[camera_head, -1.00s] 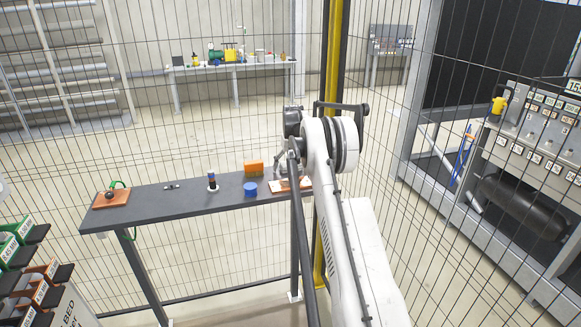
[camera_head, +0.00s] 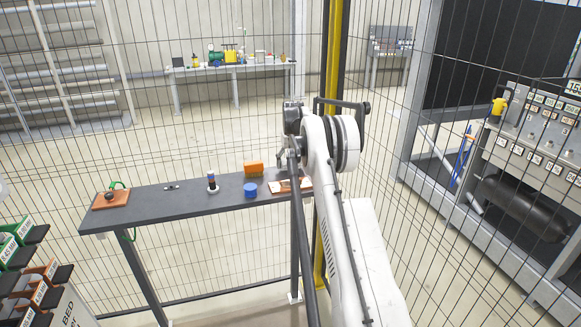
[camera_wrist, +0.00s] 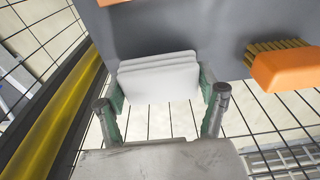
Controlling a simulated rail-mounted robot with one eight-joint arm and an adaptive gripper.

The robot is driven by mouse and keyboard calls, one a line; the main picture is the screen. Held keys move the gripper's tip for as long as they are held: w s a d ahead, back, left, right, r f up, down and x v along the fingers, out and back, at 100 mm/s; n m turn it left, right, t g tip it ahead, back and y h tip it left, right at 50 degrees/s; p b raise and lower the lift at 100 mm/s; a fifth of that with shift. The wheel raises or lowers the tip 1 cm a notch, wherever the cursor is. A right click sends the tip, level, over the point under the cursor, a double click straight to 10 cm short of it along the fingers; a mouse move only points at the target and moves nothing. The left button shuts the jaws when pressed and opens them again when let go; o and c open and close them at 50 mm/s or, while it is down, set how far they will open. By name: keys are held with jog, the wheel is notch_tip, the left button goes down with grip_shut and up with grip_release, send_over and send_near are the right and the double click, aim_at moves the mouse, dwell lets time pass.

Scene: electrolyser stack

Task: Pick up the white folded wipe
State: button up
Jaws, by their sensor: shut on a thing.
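The white folded wipe (camera_wrist: 158,80) is a small stack of layered white sheets in the middle of the wrist view. My gripper (camera_wrist: 161,92) has its green-padded fingers on either side of the wipe and is shut on it. The wipe shows against the dark bench top (camera_wrist: 190,25) and over its edge. I cannot tell whether it touches the bench. In the head view my arm hides most of the gripper, at the right end of the bench (camera_head: 150,206).
A blue cylinder (camera_head: 250,190), a small bottle (camera_head: 212,183) and an orange board (camera_head: 111,199) are on the bench. Wire fencing and a yellow post (camera_head: 334,60) stand behind.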

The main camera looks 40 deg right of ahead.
aim_at(289, 160)
jog(key=r, duration=0.3)
jog(key=shift+a+b, duration=0.3)
jog(key=shift+a, duration=0.1)
jog(key=a+r+b, duration=0.1)
jog(key=a+r, duration=0.5)
jog(key=a, duration=0.5)
jog(key=shift+w+r, duration=0.2)
jog(key=shift+w, duration=0.05)
